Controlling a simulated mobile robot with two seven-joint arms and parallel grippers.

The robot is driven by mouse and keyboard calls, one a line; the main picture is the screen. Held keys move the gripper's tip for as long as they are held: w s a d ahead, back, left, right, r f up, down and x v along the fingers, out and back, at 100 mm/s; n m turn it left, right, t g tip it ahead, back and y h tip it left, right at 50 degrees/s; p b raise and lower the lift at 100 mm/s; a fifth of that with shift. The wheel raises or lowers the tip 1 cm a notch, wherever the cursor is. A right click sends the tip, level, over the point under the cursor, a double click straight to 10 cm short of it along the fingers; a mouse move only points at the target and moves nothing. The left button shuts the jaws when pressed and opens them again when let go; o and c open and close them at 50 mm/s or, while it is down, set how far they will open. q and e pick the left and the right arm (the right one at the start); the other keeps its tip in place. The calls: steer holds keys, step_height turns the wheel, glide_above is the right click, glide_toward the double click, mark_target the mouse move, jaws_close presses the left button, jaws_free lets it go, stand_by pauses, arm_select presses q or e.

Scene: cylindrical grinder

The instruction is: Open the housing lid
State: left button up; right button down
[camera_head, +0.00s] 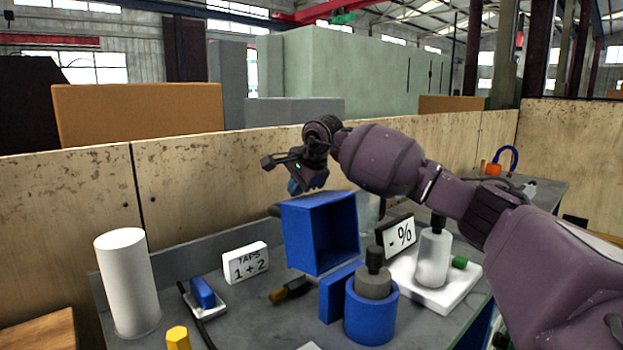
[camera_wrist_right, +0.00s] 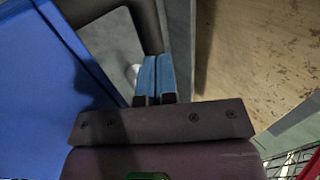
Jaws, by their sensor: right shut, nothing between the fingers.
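The housing lid (camera_head: 335,212) is a blue hollow box in the middle of the head view. It is tilted up, with its open side facing my head camera, above and behind a blue block. A blue panel, apparently the lid's outer side, fills the left of the right wrist view (camera_wrist_right: 45,85). My right gripper (camera_head: 294,187) is above and behind the lid's upper left edge. Its blue fingers are pressed together and empty in the right wrist view (camera_wrist_right: 154,75). A dark bent bar (camera_wrist_right: 148,22) is close beside the fingertips; contact is unclear. My left gripper is out of view.
A blue cylinder (camera_head: 371,318) with a grey and black top stands before the lid. A "- %" sign (camera_head: 398,236) is right. A wooden wall (camera_head: 210,192) stands behind.

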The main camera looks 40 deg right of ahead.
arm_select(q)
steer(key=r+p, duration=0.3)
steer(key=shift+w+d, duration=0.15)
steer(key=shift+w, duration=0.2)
arm_select(e)
steer(key=w+r+v, duration=0.1)
steer(key=w+v, duration=0.1)
steer(key=v, duration=1.1)
steer(key=shift+s+r, duration=0.15)
steer(key=shift+r, duration=0.15)
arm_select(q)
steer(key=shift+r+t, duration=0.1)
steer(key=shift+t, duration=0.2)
arm_select(e)
steer(key=shift+a, duration=0.1)
